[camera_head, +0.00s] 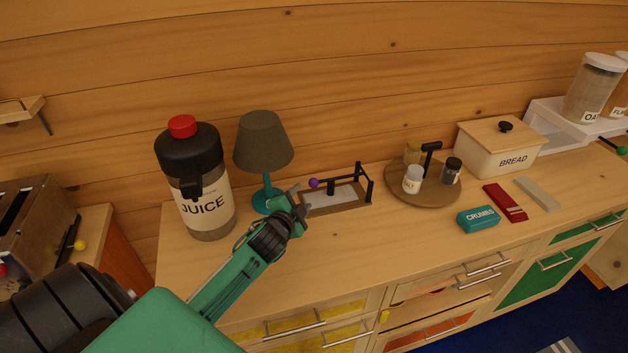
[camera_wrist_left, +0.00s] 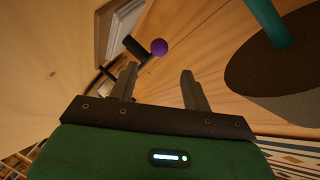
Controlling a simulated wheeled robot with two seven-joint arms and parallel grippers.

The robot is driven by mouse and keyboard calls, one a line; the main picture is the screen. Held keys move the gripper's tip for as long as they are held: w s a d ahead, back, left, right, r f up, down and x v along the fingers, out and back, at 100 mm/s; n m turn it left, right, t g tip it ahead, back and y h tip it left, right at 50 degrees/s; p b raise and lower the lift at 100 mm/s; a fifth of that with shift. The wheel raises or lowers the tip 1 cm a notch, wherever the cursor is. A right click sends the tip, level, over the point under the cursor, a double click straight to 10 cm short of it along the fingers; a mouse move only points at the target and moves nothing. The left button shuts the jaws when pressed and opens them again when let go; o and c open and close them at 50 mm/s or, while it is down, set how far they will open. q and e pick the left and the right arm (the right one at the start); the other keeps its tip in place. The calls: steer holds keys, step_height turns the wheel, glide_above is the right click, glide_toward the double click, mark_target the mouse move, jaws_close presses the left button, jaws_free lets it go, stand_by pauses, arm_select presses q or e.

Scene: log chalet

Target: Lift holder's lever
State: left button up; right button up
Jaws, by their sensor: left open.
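The holder (camera_head: 352,203) is a low wooden tray with a pale inside and a black rail, on the counter against the log wall. Its black lever ends in a purple ball (camera_head: 313,183) at the holder's left side. My left gripper (camera_head: 301,193) is open and empty, just left of the ball. In the left wrist view, the purple ball (camera_wrist_left: 158,46) shows beyond and between the two fingertips (camera_wrist_left: 158,74), apart from them. The holder's pale inside (camera_wrist_left: 127,20) shows at the upper left there. My right gripper is out of view.
A lamp (camera_head: 263,147) stands close behind my left gripper, with a juice dispenser (camera_head: 205,205) to its left. Right of the holder are a round wooden tray (camera_head: 430,198) with shakers, a crumbs box (camera_head: 477,219) and a bread box (camera_head: 497,155). The counter front is clear.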

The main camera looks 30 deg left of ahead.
mark_target(312, 185)
arm_select(q)
steer(key=x, duration=0.4)
steer(key=p+x, duration=0.1)
steer(key=x, duration=0.4)
steer(key=shift+w+a+f, duration=0.1)
steer(key=shift+w+f, duration=0.05)
steer(key=shift+w, duration=0.15)
steer(key=shift+w+f, duration=0.1)
steer(key=shift+w, duration=0.2)
steer(key=shift+w+a+p, duration=0.1)
steer(key=shift+w+p, duration=0.05)
steer(key=shift+p, duration=0.15)
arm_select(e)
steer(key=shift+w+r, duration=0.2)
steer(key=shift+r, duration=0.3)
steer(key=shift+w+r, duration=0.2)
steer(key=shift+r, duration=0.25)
arm_select(q)
steer(key=shift+c, duration=0.4)
jaws_close()
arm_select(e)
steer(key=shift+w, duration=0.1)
